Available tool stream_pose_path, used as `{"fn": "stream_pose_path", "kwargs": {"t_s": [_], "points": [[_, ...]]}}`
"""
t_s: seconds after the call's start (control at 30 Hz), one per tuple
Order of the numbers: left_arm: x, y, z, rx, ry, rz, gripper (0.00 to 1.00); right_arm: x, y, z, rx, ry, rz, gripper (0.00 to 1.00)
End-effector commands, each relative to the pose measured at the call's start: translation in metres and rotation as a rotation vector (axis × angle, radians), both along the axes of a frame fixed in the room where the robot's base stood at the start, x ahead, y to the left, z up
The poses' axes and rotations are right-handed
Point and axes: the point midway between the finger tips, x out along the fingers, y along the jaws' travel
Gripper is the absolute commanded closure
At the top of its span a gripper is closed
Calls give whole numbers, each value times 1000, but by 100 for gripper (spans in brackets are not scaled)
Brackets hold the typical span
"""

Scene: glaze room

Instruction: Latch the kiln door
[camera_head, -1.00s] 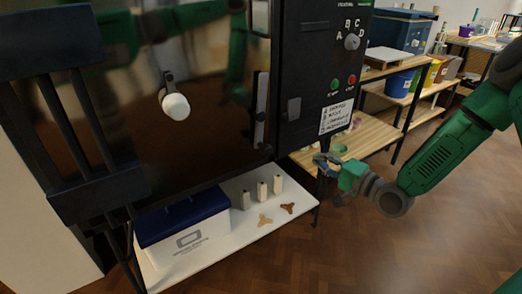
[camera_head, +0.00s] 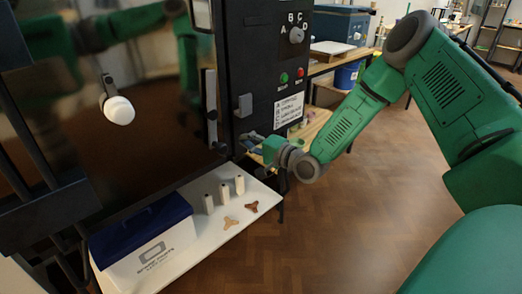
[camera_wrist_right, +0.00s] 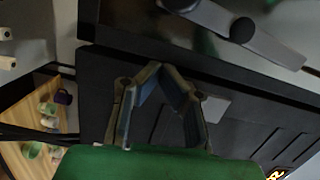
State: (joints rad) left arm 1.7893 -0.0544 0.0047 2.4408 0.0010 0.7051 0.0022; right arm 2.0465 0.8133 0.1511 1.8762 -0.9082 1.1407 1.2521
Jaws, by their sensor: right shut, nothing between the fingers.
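The kiln door (camera_head: 155,125) is a dark, glossy panel with a white knob (camera_head: 118,110); green arm shapes show reflected in it. My right gripper (camera_head: 248,141) is shut and empty, below that block and near the lower right of the door. In the right wrist view its fingertips (camera_wrist_right: 160,68) meet in front of the dark kiln front, with the grey block (camera_wrist_right: 214,107) beside them. My left gripper is out of view.
Below the door a white shelf (camera_head: 185,240) holds a blue-lidded box (camera_head: 145,240), several white posts and two small three-armed pieces. Above the gripper is the control panel (camera_head: 290,65) with dial and buttons. A wooden rack stands behind; the floor at right is clear.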

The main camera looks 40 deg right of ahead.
Motion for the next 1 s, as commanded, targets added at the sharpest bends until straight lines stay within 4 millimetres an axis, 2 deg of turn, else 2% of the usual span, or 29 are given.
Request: {"fn": "stream_pose_path", "kwargs": {"t_s": [0.1, 0.3, 1.0], "points": [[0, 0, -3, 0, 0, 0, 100, -1, 21, -3, 2, 4, 3, 100], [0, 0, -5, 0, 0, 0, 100, -2, 37, -3, 2, 2, 1, 100], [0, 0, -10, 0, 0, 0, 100, -2, 43, -5, 53, 4, 0, 100]]}}
